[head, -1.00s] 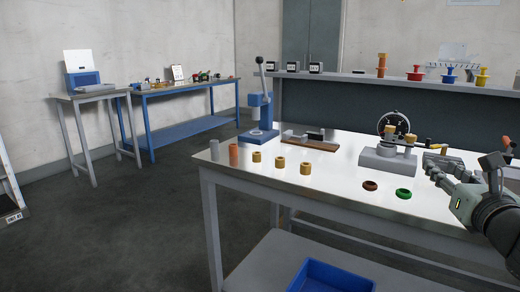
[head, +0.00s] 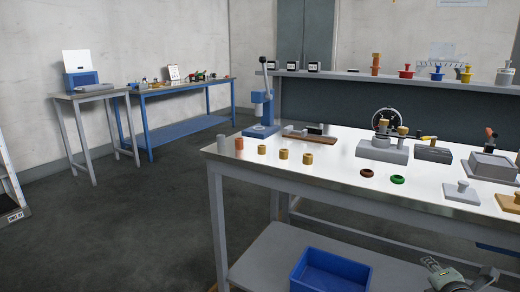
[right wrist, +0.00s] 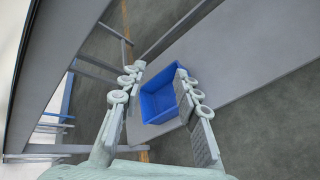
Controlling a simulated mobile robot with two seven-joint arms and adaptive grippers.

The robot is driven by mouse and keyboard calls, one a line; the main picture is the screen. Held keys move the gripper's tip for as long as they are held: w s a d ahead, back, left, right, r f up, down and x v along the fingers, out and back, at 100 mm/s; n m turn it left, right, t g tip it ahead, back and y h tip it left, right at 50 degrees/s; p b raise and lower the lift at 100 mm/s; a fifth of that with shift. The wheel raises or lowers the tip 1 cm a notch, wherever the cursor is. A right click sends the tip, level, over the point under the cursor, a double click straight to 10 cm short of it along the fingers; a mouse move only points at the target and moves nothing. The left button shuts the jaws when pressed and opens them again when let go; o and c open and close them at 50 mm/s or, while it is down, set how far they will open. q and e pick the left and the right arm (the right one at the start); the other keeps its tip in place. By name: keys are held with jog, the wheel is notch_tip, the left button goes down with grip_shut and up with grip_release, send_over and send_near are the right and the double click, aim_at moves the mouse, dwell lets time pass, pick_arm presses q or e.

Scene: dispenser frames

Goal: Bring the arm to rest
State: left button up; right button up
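My right gripper (head: 434,265) is low at the bottom right of the head view, in front of the workbench and below its top. In the right wrist view its two fingers (right wrist: 159,72) stand apart with nothing between them. The blue bin (right wrist: 168,97) on the lower shelf shows beyond the fingers. My left gripper is in neither view.
The white-topped workbench (head: 320,178) bears small rings, cylinders, a blue press (head: 262,112) and grey fixtures (head: 383,150). The blue bin (head: 330,272) sits on its lower shelf (head: 265,262). Open grey floor (head: 120,220) lies to the left.

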jog(key=s+a+f+m+g, duration=0.2)
jog(key=s+f+m, duration=0.15)
jog(key=f, duration=0.45)
jog(key=s+a+f+m+g+y, duration=0.1)
jog(key=s+f+m+g, duration=0.15)
jog(key=s+f, duration=0.4)
jog(key=s+a+f+m+g, duration=0.1)
jog(key=s+a+f+m, duration=0.2)
jog(key=f, duration=0.6)
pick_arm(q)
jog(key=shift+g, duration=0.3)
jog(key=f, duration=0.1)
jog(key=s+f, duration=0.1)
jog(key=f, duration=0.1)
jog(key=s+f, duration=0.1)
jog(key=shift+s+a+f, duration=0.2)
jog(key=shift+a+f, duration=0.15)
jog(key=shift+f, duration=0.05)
pick_arm(e)
jog(key=s+a+f+m+g+y, duration=0.1)
jog(key=s+a+f+m+g, duration=0.1)
jog(key=s+a+f+m, duration=0.2)
jog(key=s+a+f+m+g+y, duration=0.1)
jog(key=s+a+f+m, duration=0.3)
jog(key=s+f, duration=0.7)
jog(key=shift+s+a+m+g+y, duration=0.3)
jog(key=shift+s+a+g, duration=0.25)
jog(key=shift+s+a, duration=0.15)
